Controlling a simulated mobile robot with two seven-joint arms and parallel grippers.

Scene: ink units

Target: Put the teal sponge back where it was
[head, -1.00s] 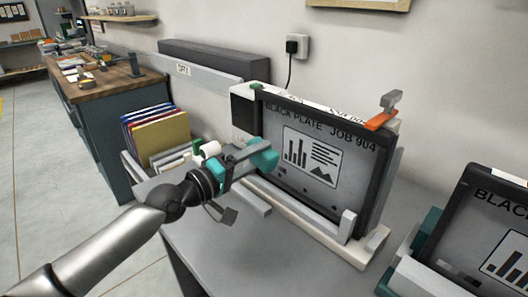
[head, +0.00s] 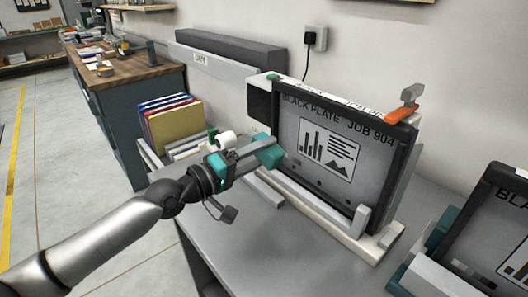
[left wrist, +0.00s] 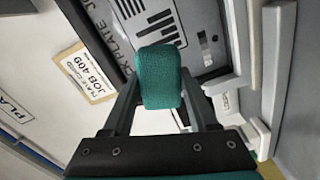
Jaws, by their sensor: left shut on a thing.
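My left gripper (head: 262,152) is shut on the teal sponge (head: 269,153) and holds it in front of the lower left side of the black plate (head: 335,150), marked JOB 904. In the left wrist view the teal sponge (left wrist: 161,78) sits between both fingers, with the plate's printed face behind it. I cannot tell whether the sponge touches the plate. My right gripper is not in view.
The plate stands in a pale holder (head: 345,238) with an orange clamp (head: 403,116) on top. A second plate (head: 490,235) stands at the right. Coloured folders (head: 172,126) and a white roll (head: 227,139) are at the left. Grey tabletop is clear in front.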

